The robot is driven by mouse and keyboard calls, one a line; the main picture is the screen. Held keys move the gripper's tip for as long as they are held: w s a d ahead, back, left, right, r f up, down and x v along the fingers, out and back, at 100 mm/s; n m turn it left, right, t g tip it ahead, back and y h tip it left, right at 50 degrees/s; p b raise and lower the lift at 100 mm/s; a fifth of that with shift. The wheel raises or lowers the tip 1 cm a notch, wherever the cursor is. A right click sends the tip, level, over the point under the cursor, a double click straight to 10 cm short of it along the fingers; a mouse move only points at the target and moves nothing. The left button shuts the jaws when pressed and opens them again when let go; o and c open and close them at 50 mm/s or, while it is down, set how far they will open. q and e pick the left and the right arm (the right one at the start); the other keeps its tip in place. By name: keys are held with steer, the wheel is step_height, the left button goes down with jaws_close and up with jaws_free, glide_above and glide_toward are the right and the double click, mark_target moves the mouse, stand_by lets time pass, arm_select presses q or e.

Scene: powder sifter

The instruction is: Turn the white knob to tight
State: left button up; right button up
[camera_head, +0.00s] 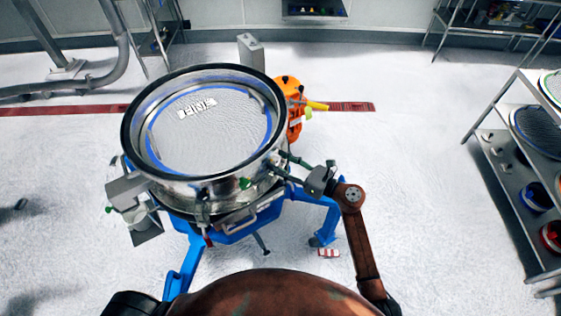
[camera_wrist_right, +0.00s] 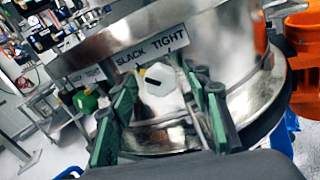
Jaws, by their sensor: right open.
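The white knob (camera_wrist_right: 168,96) with a short dark slanted mark sits on the sifter's metal side in the right wrist view. A label (camera_wrist_right: 150,53) above it reads SLACK on the left and TIGHT on the right. The mark sits toward the knob's upper left. My right gripper (camera_wrist_right: 164,102) is open, its green-padded fingers on either side of the knob; I cannot tell whether they touch it. In the head view, my right gripper (camera_head: 268,169) is at the right front of the round sifter (camera_head: 205,130), and the knob is not discernible. My left gripper is not seen.
The sifter stands on blue legs (camera_head: 183,266). An orange part (camera_head: 293,108) is behind its right side, also showing in the wrist view (camera_wrist_right: 303,62). A shelf rack (camera_head: 512,165) stands at the far right. White floor between rack and sifter is mostly clear.

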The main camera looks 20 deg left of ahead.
steer(key=c, duration=1.2)
steer(key=shift+o, duration=0.2)
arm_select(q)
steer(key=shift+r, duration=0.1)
arm_select(e)
steer(key=m+p, duration=0.2)
steer(key=m, duration=0.2)
steer(key=shift+w+m, duration=0.1)
steer(key=shift+m, duration=0.3)
steer(key=m+p, duration=0.2)
steer(key=m, duration=0.2)
steer(key=shift+m+p, duration=0.3)
steer(key=shift+p, duration=0.05)
steer(key=m+p, duration=0.2)
steer(key=m, duration=0.2)
steer(key=shift+m, duration=0.3)
arm_select(q)
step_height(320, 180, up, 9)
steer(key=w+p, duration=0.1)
steer(key=p, duration=0.1)
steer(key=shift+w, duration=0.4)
arm_select(e)
steer(key=shift+f+m, duration=0.15)
steer(key=shift+m, duration=1.75)
